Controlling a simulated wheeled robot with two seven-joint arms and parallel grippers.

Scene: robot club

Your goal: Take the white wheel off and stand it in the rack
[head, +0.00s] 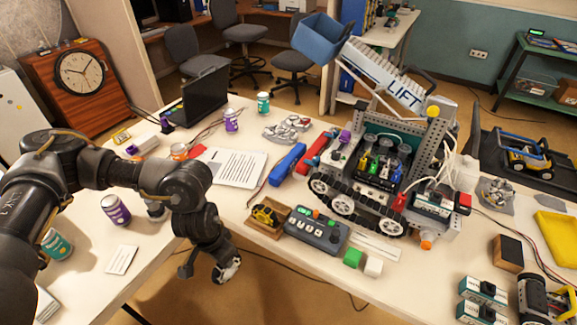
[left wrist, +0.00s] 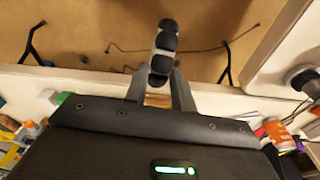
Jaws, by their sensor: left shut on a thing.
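My left gripper (head: 212,264) is shut on a white wheel (head: 230,269) with dark tread. It holds the wheel in the air over the gap in front of the tables. In the left wrist view the wheel (left wrist: 162,52) stands edge-on between the two fingertips, clear of any surface. A tracked robot (head: 370,165) with white wheels along its near side stands on the right table. My right gripper is not in view.
A grey control box (head: 317,231) stands right beside the rack, with a green block (head: 352,257) and a white block (head: 373,267) nearby. A blue tool (head: 287,165) and a paper sheet (head: 236,167) lie behind the rack. A purple can (head: 116,209) stands near my left arm.

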